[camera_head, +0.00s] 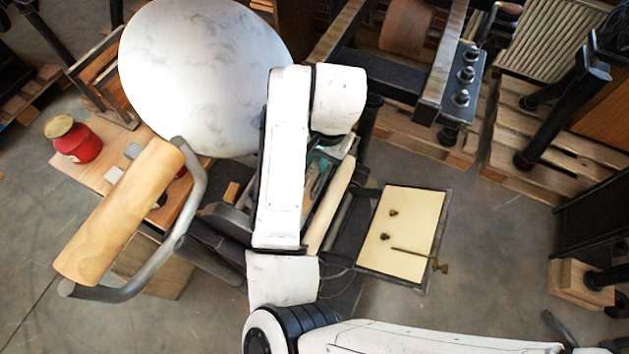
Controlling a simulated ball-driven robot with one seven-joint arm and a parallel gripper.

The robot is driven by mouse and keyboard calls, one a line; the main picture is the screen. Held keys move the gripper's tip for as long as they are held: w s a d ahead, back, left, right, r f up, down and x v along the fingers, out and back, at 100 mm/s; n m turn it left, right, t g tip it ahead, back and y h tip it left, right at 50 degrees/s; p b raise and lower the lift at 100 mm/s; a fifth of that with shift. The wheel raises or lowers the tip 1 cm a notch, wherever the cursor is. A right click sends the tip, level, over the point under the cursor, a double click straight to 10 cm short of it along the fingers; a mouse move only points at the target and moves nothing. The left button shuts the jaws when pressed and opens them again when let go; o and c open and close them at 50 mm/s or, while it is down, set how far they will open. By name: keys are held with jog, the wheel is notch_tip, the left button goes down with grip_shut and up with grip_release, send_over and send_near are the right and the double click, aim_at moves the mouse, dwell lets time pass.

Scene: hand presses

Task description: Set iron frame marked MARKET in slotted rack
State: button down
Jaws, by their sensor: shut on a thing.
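My white arm crosses the middle of the view, and its far end and my gripper are hidden behind its own links. No frame with the word MARKET can be read. A dark-edged rectangular panel (405,232) with a cream face lies right of the arm, with small knobs and a thin brass rod on it; I cannot tell if it is the iron frame. A cream ribbed piece (553,38) stands at the top right; I cannot tell if it is the slotted rack. What my gripper holds is hidden.
A wooden roller (120,215) with a bent grey handle is at the left, near a red pot (75,142) on a wooden bench. Dark press frames and wooden pallets (555,140) line the top and right.

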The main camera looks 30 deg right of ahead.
jog(key=shift+w+a+r+p, duration=0.1)
jog(key=shift+r+p, duration=0.2)
jog(key=shift+r, duration=0.15)
jog(key=shift+w+a+r+p, duration=0.1)
jog(key=shift+r+p, duration=0.15)
jog(key=shift+r, duration=0.15)
jog(key=shift+s+d+r+p, duration=0.15)
jog(key=shift+s+d+p, duration=0.1)
jog(key=shift+s+d, duration=0.35)
jog(key=shift+s+d+r+p, duration=0.2)
jog(key=shift+s+d, duration=0.25)
jog(key=shift+s, duration=0.4)
jog(key=shift+s+d+r+p, duration=0.1)
jog(key=shift+s+d+p, duration=0.15)
jog(key=shift+s+d, duration=0.35)
jog(key=shift+s, duration=0.15)
jog(key=s+d+r+p, duration=0.2)
jog(key=s+r+p, duration=0.1)
jog(key=s+r, duration=0.1)
jog(key=shift+d+r, duration=0.4)
jog(key=shift+r, duration=0.05)
jog(key=c, duration=1.6)
grip_release()
grip_shut()
